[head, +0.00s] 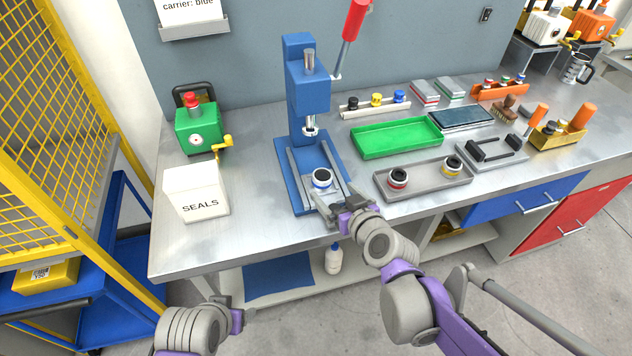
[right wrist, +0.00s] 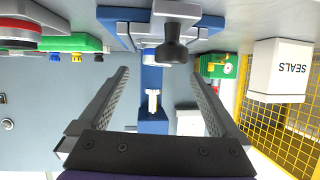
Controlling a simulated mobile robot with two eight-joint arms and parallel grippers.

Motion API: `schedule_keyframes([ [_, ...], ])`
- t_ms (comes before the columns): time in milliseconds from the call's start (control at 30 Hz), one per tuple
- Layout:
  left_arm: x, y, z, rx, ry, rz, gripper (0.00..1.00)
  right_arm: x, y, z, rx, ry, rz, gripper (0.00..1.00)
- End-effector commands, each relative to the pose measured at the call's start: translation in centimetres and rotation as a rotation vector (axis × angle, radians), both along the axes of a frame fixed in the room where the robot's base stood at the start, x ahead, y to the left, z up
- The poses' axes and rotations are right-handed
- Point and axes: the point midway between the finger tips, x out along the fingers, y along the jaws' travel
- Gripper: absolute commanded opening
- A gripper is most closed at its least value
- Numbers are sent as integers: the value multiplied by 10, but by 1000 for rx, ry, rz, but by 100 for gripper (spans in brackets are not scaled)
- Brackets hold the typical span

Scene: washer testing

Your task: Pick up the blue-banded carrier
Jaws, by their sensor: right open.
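The blue-banded carrier (head: 322,179) is a small round piece with a dark top and a blue band. It sits upright on the blue press (head: 296,120), between the rails of its base. My right gripper (head: 332,205) is open and empty, just on the near side of the carrier.
A grey tray (head: 424,192) right of the press holds red- and yellow-banded carriers. Behind it lies a green tray (head: 397,137). A white SEALS box (head: 196,191) and green pump-like unit (head: 198,126) stand left. The bench front between box and press is clear.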

Motion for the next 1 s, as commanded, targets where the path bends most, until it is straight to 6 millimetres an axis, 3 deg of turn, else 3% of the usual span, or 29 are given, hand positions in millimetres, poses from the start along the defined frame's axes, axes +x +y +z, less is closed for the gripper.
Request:
schedule_keyframes([
  [333, -1, 0, -5, 0, 2, 0, 69, 27, 11, -12, 0, 1, 0, 99],
  [600, -1, 0, -10, 0, 3, 0, 69, 59, 23, -26, 0, 1, 1, 99],
  [933, -1, 0, -11, 0, 3, 0, 69, 65, 26, -28, 0, 1, 0, 99],
  [1000, -1, 0, -11, 0, 3, 0, 69, 65, 26, -28, 0, 1, 0, 86],
])
